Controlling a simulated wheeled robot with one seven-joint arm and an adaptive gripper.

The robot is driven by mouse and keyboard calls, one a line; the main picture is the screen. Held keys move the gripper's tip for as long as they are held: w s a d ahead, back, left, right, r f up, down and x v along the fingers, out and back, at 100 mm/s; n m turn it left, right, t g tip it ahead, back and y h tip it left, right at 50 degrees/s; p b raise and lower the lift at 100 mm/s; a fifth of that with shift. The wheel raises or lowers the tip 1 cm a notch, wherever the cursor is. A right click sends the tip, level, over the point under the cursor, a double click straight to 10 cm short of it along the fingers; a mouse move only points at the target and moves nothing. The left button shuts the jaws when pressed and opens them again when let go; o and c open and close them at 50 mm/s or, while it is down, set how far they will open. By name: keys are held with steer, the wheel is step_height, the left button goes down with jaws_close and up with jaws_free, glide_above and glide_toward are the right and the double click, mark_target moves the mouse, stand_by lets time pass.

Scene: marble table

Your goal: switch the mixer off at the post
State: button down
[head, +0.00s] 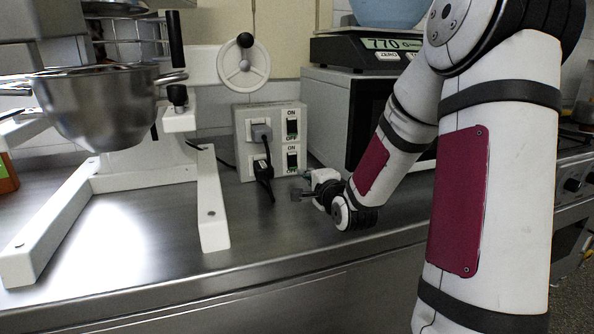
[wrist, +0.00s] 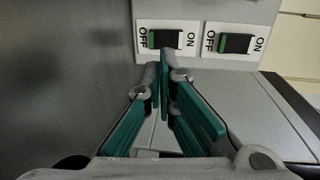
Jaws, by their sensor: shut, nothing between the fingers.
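The grey post (head: 241,150) stands on the counter by the wall, with two sockets and two ON/OFF rocker switches. The upper switch (head: 292,124) and lower switch (head: 292,160) are dark. In the wrist view, the lower switch (wrist: 163,39) is at left and the upper switch (wrist: 235,43) at right, each with a green strip at its OFF end. My gripper (head: 298,191) is shut and empty, low in front of the post. In the wrist view, its fingertips (wrist: 165,62) appear just below the lower switch; contact is unclear. The mixer (head: 130,165) stands left with a steel bowl (head: 95,105).
Which feeds the mixer is unclear. A scale (head: 370,50) rests on a boxy appliance (head: 325,110) at right. The counter front (head: 270,235) is clear.

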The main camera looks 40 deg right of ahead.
mark_target(294, 164)
steer(key=b+x, duration=0.2)
steer(key=x, duration=0.7)
steer(key=shift+w+f+b, duration=0.1)
steer(key=shift+b, duration=0.3)
steer(key=shift+w+d+f+t+b, duration=0.1)
steer(key=shift+w+f+t+b, duration=0.25)
steer(key=shift+b, duration=0.45)
steer(key=shift+s+r, duration=0.15)
steer(key=shift+r, duration=0.15)
steer(key=shift+s, duration=0.3)
steer(key=v, duration=1.1)
steer(key=shift+s+a, duration=0.2)
